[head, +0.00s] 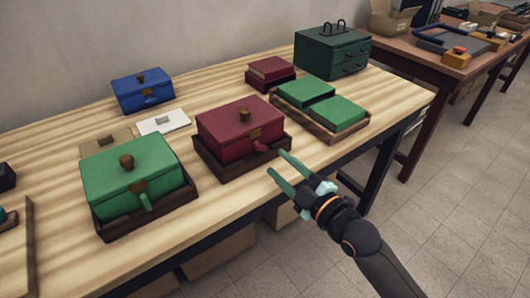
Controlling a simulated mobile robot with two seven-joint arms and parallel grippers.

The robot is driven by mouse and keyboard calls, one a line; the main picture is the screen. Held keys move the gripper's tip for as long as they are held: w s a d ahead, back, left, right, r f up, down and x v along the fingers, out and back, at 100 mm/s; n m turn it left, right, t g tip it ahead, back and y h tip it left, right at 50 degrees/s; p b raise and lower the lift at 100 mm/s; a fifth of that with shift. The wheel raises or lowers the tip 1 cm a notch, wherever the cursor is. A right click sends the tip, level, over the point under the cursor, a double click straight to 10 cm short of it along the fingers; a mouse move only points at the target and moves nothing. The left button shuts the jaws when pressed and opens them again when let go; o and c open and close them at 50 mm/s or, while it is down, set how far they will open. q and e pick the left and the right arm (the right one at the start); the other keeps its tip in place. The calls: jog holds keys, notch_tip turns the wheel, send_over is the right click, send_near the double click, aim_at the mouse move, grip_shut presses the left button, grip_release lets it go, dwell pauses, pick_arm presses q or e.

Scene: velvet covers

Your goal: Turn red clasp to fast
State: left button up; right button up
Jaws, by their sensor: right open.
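The red velvet box (228,128) sits in a dark wooden tray (222,174) near the middle of the table, with its lid down and a brass knob on top. Its red clasp (261,147) is on the front face below a small brass plate and slants down to the right. My right gripper (279,165) is open and empty, in front of the table's edge. Its green fingertips are just to the right of the clasp and appear apart from it. My left gripper is not in view.
A green box (125,175) with a green clasp stands front left. A blue box (142,92), a white card (163,122), a small red box (270,68), a tray of green boxes (338,112) and a dark green chest (332,55) stand farther back.

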aim_at(263, 149)
jog(key=x, duration=0.6)
jog(key=shift+w+a+b, duration=0.1)
jog(key=shift+b, duration=0.2)
grip_shut()
